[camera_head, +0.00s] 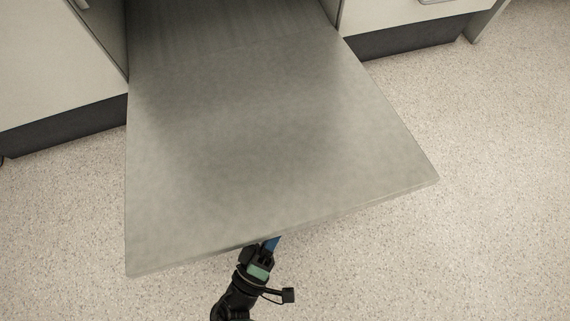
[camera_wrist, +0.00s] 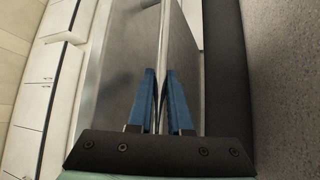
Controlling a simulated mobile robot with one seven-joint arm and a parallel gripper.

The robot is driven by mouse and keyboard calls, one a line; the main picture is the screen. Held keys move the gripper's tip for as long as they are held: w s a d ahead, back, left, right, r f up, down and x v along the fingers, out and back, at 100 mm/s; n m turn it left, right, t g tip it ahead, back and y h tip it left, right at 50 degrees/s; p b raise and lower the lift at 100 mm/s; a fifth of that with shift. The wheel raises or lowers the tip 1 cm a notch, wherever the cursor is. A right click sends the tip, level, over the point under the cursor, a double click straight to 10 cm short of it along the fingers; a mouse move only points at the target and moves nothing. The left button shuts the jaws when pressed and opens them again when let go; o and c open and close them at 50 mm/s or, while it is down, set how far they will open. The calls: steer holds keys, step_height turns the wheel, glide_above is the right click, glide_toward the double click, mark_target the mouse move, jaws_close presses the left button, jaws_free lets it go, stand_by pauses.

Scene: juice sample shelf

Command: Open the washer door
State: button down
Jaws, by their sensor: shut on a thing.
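The washer door (camera_head: 270,140) is a broad grey metal panel, folded down and out from the washer opening (camera_head: 235,18) at the top of the head view. It looks close to level. My gripper (camera_head: 273,242) is at the middle of the door's front edge, with most of its fingers hidden under the door. In the wrist view, the blue fingers of my gripper (camera_wrist: 161,80) are on either side of the door's thin edge (camera_wrist: 163,38), shut on it. The door's handle does not show.
Pale cabinet fronts (camera_head: 55,60) with a dark base strip (camera_head: 65,125) flank the washer on the left. Another cabinet (camera_head: 400,12) stands on the right. The speckled floor (camera_head: 490,220) around the door is clear.

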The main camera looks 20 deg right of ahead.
steer(key=c, duration=0.8)
jaws_free()
steer(key=shift+r, duration=0.1)
steer(key=shift+c, duration=0.2)
steer(key=b+v, duration=0.1)
steer(key=v, duration=1.2)
